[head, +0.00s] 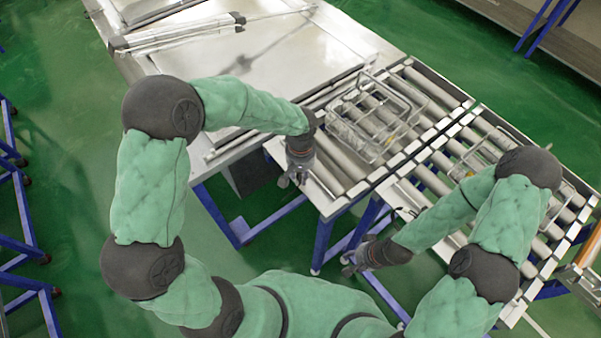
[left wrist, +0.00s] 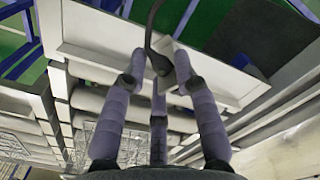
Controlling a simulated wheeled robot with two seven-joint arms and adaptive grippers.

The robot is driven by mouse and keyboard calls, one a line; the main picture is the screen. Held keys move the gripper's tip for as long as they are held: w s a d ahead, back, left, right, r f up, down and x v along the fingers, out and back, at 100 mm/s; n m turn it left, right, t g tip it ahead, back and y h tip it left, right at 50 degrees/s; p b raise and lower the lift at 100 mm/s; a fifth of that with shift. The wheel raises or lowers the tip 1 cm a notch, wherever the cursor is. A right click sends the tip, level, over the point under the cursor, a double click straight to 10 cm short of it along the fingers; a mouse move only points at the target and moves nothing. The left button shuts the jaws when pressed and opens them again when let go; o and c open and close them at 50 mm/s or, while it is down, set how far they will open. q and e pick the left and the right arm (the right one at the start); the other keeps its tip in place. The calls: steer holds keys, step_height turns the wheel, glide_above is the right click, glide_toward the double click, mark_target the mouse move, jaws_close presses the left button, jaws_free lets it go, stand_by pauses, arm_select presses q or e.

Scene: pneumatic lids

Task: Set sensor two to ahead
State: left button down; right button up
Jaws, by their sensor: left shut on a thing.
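My left gripper (head: 297,178) is at the near left end of the roller conveyor, beside its metal side plate. In the left wrist view its fingers (left wrist: 158,78) close around a dark rounded part (left wrist: 160,63), which I take to be the sensor. A dark stem or cable rises from this part. A pale plate (left wrist: 225,85) lies behind it. I cannot read a label or tell which way the part points. My right gripper (head: 355,264) hangs in front of the second conveyor, away from the sensor; its fingers are too small to judge.
A wire basket (head: 367,112) sits on the left conveyor's rollers (head: 423,88). A second roller conveyor (head: 430,181) runs alongside to the right. A large metal table (head: 270,65) stands behind my left arm. Blue legs (head: 270,218) stand below, with green floor around.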

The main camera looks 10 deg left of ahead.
arm_select(q)
steer(key=shift+w+r, duration=0.3)
steer(key=shift+w, duration=0.2)
stand_by(0.3)
steer(key=c, duration=1.2)
jaws_free()
steer(key=shift+o, duration=1.4)
steer(key=shift+f, duration=0.2)
steer(key=shift+s+r, duration=0.1)
steer(key=shift+s, duration=0.05)
step_height(320, 180, up, 12)
